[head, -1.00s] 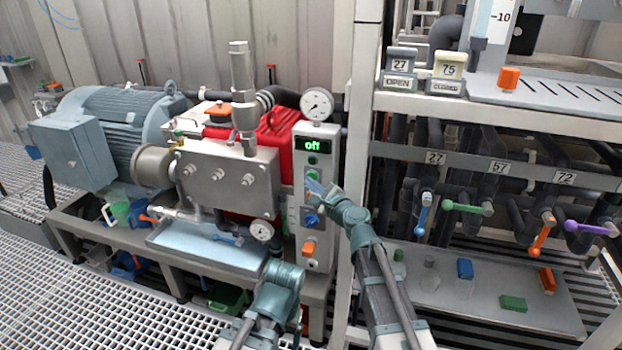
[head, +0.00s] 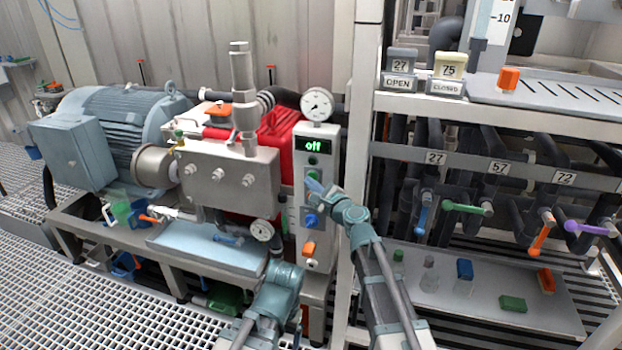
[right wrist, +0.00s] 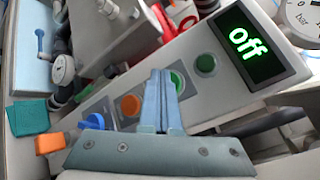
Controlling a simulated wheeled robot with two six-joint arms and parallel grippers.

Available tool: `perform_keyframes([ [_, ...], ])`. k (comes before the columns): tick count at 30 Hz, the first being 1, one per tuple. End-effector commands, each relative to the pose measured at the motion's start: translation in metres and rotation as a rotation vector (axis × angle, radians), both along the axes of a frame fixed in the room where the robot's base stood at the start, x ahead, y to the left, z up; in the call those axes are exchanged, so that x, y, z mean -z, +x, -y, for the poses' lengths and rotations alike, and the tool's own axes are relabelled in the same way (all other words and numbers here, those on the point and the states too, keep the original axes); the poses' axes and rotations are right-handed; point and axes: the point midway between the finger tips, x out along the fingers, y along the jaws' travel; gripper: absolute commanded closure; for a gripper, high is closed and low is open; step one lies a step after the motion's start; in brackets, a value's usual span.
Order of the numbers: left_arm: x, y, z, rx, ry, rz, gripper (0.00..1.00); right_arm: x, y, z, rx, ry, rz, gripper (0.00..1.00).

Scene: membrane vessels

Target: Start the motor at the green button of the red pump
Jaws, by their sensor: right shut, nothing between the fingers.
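The red pump (head: 283,140) stands behind a steel block, with a grey control panel (head: 332,150) at its right. The panel's display (head: 313,146) reads "off", also in the right wrist view (right wrist: 245,42). The green button (head: 312,174) is below the display and a darker green round piece. In the right wrist view the green button (right wrist: 179,82) is partly covered by my fingers. My right gripper (head: 311,184) is shut and empty, its tips at or just before the button's lower edge; I cannot tell whether they touch. My left wrist shows low in front, its fingers unseen.
A blue knob (head: 311,221) and an orange switch (head: 308,249) sit lower on the panel. A pressure gauge (head: 317,104) tops it. A white rack post (head: 362,120) stands close right of the panel. A grey motor (head: 125,125) is at left.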

Motion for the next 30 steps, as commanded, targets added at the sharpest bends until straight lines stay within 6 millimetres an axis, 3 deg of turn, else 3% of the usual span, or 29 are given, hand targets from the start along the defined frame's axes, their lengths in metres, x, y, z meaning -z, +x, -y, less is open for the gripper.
perform_keyframes([
  [1,0.0,0.0,0.0,0.0,0.0,0.0,0.15,0.0,0.007,0.01,0.022,0.003,0.001,1.0],
  [9,0.003,0.0,0.0,0.0,0.0,0.0,0.15,0.002,-0.008,0.01,0.022,0.004,0.0,1.0],
  [20,0.002,0.0,0.0,0.0,0.0,0.0,0.15,0.002,-0.012,0.01,0.022,0.004,0.0,1.0],
  [30,0.002,0.0,0.0,0.0,0.0,0.0,0.15,0.002,-0.039,0.0,0.016,0.001,0.001,1.0],
])
